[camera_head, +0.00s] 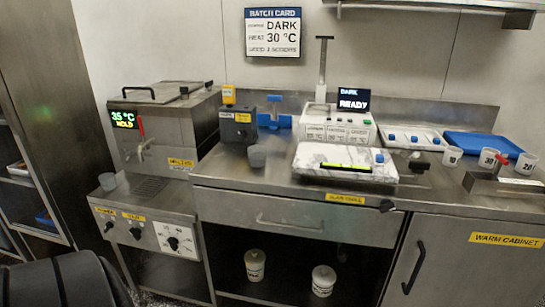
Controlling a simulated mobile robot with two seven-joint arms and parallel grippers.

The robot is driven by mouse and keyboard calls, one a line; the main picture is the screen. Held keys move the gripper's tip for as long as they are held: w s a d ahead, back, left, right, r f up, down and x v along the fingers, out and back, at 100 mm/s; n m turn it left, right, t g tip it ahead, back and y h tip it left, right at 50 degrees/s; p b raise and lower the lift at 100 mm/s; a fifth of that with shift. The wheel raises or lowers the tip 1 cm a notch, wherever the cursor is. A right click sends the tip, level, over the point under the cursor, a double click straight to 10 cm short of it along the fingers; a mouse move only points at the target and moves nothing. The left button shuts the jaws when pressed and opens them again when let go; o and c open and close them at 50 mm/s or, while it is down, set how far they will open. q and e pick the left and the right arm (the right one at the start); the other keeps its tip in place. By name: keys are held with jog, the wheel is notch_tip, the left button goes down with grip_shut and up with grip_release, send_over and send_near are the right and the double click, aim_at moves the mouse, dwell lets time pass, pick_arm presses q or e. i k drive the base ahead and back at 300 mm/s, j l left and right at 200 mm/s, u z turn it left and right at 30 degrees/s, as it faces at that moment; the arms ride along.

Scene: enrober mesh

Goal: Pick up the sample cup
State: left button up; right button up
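Several white cups with numbers, such as this one (487,157), stand at the right of the counter. Neither of my grippers is in view.
The marble slab (318,166) takes up the counter's middle. The tank (165,125) reads 35 °C HOLD. A blue tray (482,144) lies at the back right. Two white tubs (255,264) (323,280) stand below.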

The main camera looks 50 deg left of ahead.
aim_at(257, 154)
jog(key=u, duration=1.6)
